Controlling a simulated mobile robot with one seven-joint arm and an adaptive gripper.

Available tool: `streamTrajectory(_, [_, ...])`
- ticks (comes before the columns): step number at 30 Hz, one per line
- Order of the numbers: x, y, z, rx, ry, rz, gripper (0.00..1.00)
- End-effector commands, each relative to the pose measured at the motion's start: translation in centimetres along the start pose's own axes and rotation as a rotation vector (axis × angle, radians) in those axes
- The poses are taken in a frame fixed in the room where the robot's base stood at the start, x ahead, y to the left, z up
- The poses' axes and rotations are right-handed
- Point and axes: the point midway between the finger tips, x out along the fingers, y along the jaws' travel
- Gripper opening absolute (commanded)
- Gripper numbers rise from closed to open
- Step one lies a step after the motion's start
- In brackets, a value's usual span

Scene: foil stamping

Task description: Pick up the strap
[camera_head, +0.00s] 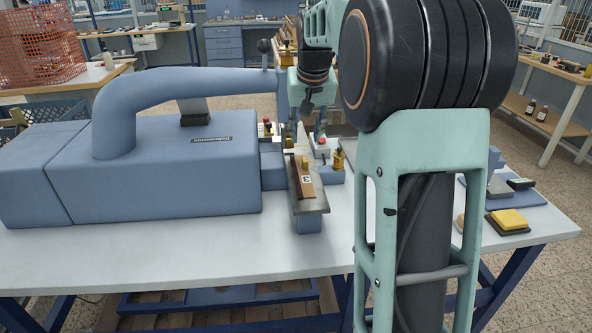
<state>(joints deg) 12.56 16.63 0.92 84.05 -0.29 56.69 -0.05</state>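A narrow brown strap (307,188) with a small white label lies on the grey metal bed (317,205) of the blue foil stamping press (160,165). My gripper (305,141) points down over the press, around the far end of the strap in the picture. Its two fingers look spread apart, with a gap between them. I see no strap between the fingertips, though this spot is small and partly crowded by press parts. I cannot tell the height of the fingertips above the bed.
The press's lever with a dark knob (264,46) stands behind my gripper. A yellow pad on a dark base (508,221) sits at the table's right. The white table (180,262) is clear in front of the press. My arm hides the table right of the bed.

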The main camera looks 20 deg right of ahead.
Motion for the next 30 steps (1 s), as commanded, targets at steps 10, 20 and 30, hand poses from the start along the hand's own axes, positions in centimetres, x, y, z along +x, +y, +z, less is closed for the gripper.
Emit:
streamTrajectory(10, [4.9, 0.0, 0.2, -0.002, -0.006, -0.002, 0.32])
streamTrajectory(20, [8.7, 0.6, 0.4, -0.001, -0.006, -0.002, 0.32])
streamTrajectory(30, [10.5, 0.6, 0.3, -0.002, -0.002, -0.001, 0.32])
